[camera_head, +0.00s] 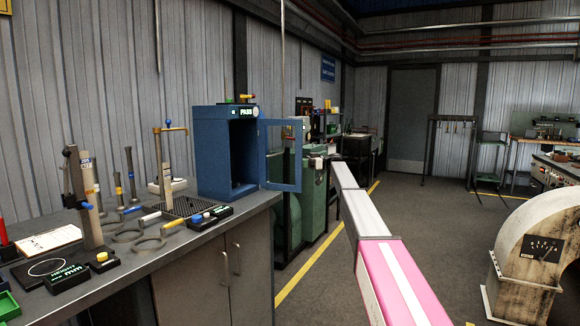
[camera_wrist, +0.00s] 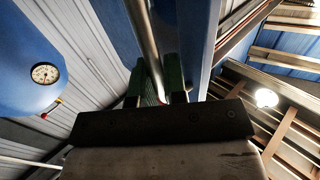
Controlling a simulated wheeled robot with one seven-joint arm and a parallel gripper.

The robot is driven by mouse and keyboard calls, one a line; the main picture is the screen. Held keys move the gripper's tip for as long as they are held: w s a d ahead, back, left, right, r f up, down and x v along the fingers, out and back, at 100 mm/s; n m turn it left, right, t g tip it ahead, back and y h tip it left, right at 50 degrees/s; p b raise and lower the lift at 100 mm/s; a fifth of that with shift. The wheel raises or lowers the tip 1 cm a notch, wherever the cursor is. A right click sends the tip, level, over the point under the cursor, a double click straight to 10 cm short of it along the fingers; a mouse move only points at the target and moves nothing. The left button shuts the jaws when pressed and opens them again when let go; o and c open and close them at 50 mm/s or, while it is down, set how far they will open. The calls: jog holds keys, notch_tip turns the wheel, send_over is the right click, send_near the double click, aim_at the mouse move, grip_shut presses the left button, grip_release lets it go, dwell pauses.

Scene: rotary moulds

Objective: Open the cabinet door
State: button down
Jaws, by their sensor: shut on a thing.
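The blue cabinet (camera_head: 212,150) stands at the back right end of the workbench, with a lit PASS display on top. Its blue-framed door (camera_head: 270,155) is swung well out to the right, and the dark inside shows. My gripper (camera_head: 318,163) is at the door's free side, small and partly hard to make out in the head view. In the wrist view, my gripper's green fingers (camera_wrist: 163,88) are shut on the metal bar handle (camera_wrist: 146,38). The blue door edge (camera_wrist: 198,50) runs just right of the fingers. The exact contact is partly hidden.
The workbench (camera_head: 140,265) carries ring tools, stands and small black boxes left of the cabinet. Green machines (camera_head: 313,205) stand behind the door and my arm. A large pale round machine (camera_head: 530,250) is at the right. Open floor (camera_head: 330,280) lies between.

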jog(key=shift+w, duration=0.1)
dwell(0.4)
jog(key=c, duration=1.2)
grip_release()
jog(key=shift+d, duration=0.15)
jog(key=v, duration=1)
jog(key=shift+w+d, duration=0.15)
jog(key=shift+w, duration=0.05)
jog(key=shift+f, duration=0.1)
